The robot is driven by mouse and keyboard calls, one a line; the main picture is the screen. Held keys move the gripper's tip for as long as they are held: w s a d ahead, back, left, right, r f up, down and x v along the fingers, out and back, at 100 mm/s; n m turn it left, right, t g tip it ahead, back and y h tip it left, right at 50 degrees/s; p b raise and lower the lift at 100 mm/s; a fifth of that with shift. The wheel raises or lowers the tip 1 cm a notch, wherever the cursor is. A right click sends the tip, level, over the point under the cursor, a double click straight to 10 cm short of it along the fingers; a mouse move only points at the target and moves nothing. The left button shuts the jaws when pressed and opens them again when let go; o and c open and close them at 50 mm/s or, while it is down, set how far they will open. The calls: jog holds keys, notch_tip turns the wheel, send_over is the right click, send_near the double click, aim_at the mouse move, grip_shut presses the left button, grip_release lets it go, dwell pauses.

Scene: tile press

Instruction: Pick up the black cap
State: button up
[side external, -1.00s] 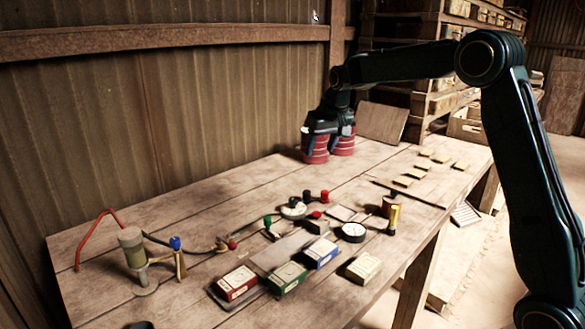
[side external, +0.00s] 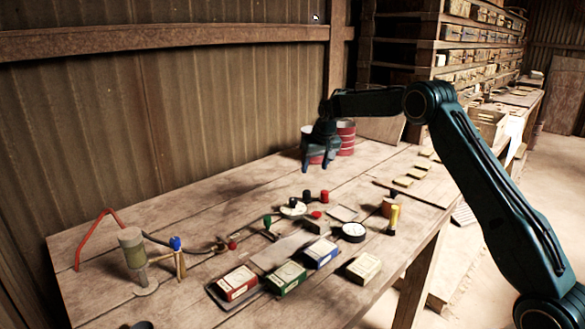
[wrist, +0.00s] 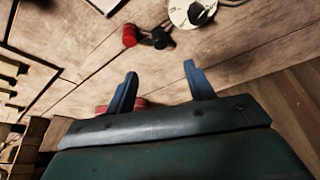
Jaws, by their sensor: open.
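The small black cap (side external: 306,195) stands on the wooden bench in the side view, left of a red cap (side external: 324,196) and behind a round white dial (side external: 293,211). In the wrist view the black cap (wrist: 160,39) lies between the red cap (wrist: 129,36) and the dial (wrist: 183,17), which carries its own black knob (wrist: 199,14). My gripper (side external: 318,168) is open and empty, pointing down, apart from the cap and behind it in the side view. In the wrist view my gripper (wrist: 159,72) has its two blue fingers spread, with the cap beyond the gap between them.
Red cans (side external: 346,138) stand behind my gripper. A round gauge (side external: 354,232), a yellow-handled tool (side external: 393,218) and several small boxes (side external: 286,278) lie nearer the front. Bare planks (side external: 250,195) lie left of the cap.

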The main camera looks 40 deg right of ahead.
send_over(307, 192)
jog(key=s, duration=0.2)
jog(key=shift+a+f, duration=0.15)
jog(key=shift+f, duration=1.6)
jog(key=shift+a+f, duration=0.15)
jog(key=shift+f, duration=1.6)
jog(key=shift+x, duration=2.6)
jog(key=c, duration=1)
jog(key=shift+r, duration=0.15)
notch_tip(307, 192, up, 20)
jog(key=shift+a+f, duration=0.1)
jog(key=shift+f, duration=0.1)
